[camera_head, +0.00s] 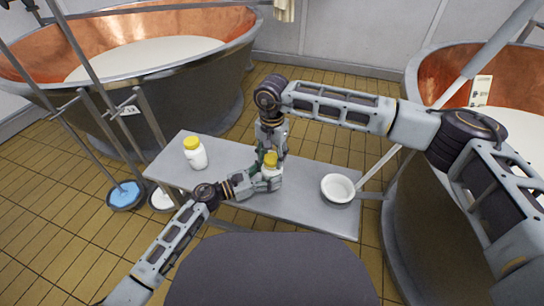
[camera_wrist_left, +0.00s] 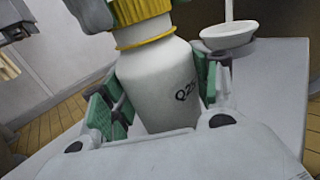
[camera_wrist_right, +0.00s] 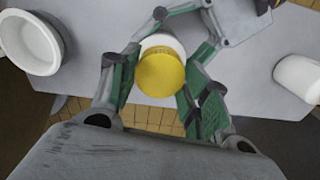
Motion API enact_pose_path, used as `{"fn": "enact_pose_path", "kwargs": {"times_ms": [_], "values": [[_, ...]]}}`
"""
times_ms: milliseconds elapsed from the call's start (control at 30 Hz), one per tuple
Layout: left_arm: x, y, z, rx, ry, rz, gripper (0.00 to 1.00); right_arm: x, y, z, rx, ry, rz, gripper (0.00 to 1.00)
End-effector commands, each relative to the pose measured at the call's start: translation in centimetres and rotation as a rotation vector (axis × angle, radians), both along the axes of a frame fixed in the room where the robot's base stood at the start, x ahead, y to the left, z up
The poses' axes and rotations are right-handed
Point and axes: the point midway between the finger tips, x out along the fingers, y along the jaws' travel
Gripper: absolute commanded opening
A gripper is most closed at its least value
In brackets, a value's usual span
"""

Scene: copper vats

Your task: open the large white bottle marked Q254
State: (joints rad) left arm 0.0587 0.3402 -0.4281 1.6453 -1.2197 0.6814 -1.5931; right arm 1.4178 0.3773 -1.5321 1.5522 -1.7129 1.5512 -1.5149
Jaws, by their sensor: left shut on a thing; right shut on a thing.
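A white bottle with a yellow cap (camera_head: 270,159) stands at the middle of the grey table. In the left wrist view the bottle body (camera_wrist_left: 160,85) shows black lettering starting "Q25"; the rest is turned away. My left gripper (camera_head: 268,182) is shut on the bottle body from the side, its green pads on both sides. My right gripper (camera_head: 271,156) reaches down from above and is shut on the yellow cap. In the right wrist view the cap (camera_wrist_right: 160,73) sits between the green-padded fingers. The cap is on the bottle, which looks upright.
A second white bottle with a yellow cap (camera_head: 196,156) stands at the table's left. A white bowl (camera_head: 338,188) sits at the right. Large copper vats stand at the back left (camera_head: 190,75) and at the right (camera_head: 450,75).

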Motion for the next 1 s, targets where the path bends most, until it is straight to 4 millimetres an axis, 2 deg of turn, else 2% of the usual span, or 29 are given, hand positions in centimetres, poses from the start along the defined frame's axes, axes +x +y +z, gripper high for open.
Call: {"fn": "enact_pose_path", "kwargs": {"times_ms": [600,1000], "values": [[0.0,0.0,0.0,0.0,0.001,-0.001,0.0,0.0,0.0,1.3,0.0,-0.001,0.0,0.18],[0.0,0.0,0.0,0.0,0.001,-0.001,0.0,0.0,0.0,1.6,0.001,0.0,0.0,0.18]]}}
